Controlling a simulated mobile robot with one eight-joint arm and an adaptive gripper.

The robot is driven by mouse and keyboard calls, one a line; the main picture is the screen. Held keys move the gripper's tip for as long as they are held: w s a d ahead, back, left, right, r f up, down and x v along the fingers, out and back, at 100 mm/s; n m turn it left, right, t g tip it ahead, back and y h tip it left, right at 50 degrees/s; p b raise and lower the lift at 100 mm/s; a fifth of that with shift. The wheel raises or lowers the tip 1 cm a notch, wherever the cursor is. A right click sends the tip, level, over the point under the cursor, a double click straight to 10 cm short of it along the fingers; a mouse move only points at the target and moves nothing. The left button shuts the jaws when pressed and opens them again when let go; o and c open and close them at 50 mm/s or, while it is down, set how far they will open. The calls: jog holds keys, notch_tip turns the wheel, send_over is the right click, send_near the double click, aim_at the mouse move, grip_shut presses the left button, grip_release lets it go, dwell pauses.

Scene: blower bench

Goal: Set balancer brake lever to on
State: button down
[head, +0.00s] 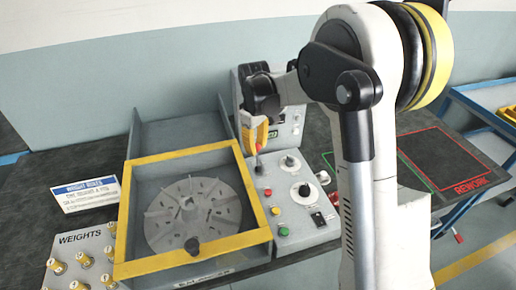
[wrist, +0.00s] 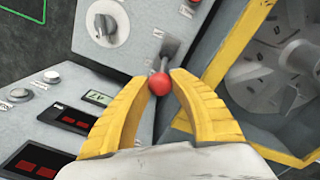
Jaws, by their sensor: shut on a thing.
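The balancer brake lever shows in the wrist view as a short stem with a red ball knob (wrist: 159,84), standing out from a grey plate on the balancer's panel. In the head view the lever (head: 258,160) is on the left part of the grey control panel, beside the yellow frame. My gripper (head: 257,140) has yellow fingers and reaches down to the lever from above. In the wrist view my gripper (wrist: 155,82) has one finger on each side of the red knob and is shut on it. The lever's markings cannot be read.
A yellow-framed guard (head: 192,148) covers the bladed rotor (head: 190,215) left of the lever. Knobs and buttons (head: 283,231) crowd the panel to the right. A weights board (head: 85,255) stands at front left, and a red-outlined rework area (head: 445,160) lies at right.

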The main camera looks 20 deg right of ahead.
jog(key=shift+w+f, duration=0.15)
jog(key=shift+w, duration=0.5)
jog(key=c, duration=1.3)
grip_release()
jog(key=shift+o, duration=1)
jog(key=shift+w+f, duration=0.1)
jog(key=shift+w, duration=0.05)
notch_tip(320, 180, up, 12)
jog(key=shift+s, duration=0.2)
jog(key=shift+a, duration=0.1)
